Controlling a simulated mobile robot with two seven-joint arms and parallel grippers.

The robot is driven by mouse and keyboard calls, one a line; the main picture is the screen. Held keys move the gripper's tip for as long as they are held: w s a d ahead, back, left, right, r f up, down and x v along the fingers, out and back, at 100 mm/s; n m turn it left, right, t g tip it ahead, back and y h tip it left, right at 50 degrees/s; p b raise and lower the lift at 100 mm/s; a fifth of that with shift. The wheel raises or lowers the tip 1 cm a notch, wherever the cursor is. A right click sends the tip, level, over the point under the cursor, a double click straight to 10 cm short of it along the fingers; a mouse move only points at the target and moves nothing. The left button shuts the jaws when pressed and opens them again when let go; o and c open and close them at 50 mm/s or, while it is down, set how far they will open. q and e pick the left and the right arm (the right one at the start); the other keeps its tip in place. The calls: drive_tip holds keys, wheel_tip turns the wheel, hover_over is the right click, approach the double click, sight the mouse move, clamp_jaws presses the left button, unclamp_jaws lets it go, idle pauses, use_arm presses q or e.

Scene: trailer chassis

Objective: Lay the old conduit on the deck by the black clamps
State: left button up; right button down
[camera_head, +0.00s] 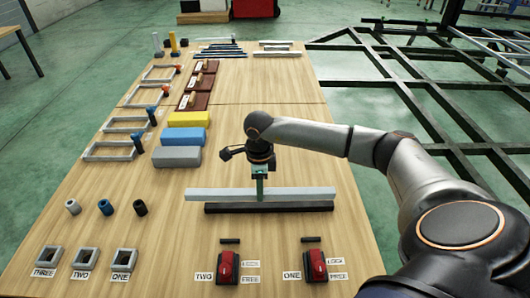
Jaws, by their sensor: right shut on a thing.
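My right gripper (260,187) reaches in from the right and points down over the middle of a long light grey bar (300,193). Its narrow greenish fingers are shut on this bar, which lies crosswise over the wooden deck. A long black bar (300,207) lies just in front, parallel to it. I cannot tell whether the grey bar touches the deck or the black bar, nor which bar is the old conduit. Nothing shows clearly as black clamps; two short black pieces (230,241) lie above red blocks (228,267) labelled TWO and ONE. My left gripper is out of view.
Yellow, blue and grey blocks (180,157) lie left of my gripper. Several U-shaped frames (108,151), short cylinders (105,207) and square sockets (85,259) line the left side. Thin rods (218,50) lie at the far end. A dark chassis frame (430,95) stands right.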

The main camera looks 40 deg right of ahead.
drive_tip(key=w+d+f+b, duration=0.2)
drive_tip(key=d+f, duration=0.1)
drive_tip(key=w+d+f+b, duration=0.2)
drive_tip(key=d+f, duration=0.1)
drive_tip(key=w+d+f+b, duration=0.2)
drive_tip(key=d, duration=0.1)
drive_tip(key=shift+w+d+f, duration=0.15)
drive_tip(key=shift+w+f, duration=0.25)
drive_tip(key=shift+w+d+f+b, duration=0.1)
drive_tip(key=shift+d+f+b, duration=0.1)
drive_tip(key=shift+b, duration=0.2)
use_arm(q)
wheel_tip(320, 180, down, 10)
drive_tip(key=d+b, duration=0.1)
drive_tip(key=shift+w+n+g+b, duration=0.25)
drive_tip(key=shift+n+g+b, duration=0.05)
drive_tip(key=shift+b, duration=0.05)
use_arm(e)
drive_tip(key=shift+f, duration=1.4)
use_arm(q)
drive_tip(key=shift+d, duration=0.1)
use_arm(e)
drive_tip(key=shift+f, duration=0.25)
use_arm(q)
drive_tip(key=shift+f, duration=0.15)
use_arm(e)
drive_tip(key=c, duration=0.6)
unclamp_jaws()
drive_tip(key=shift+r, duration=0.2)
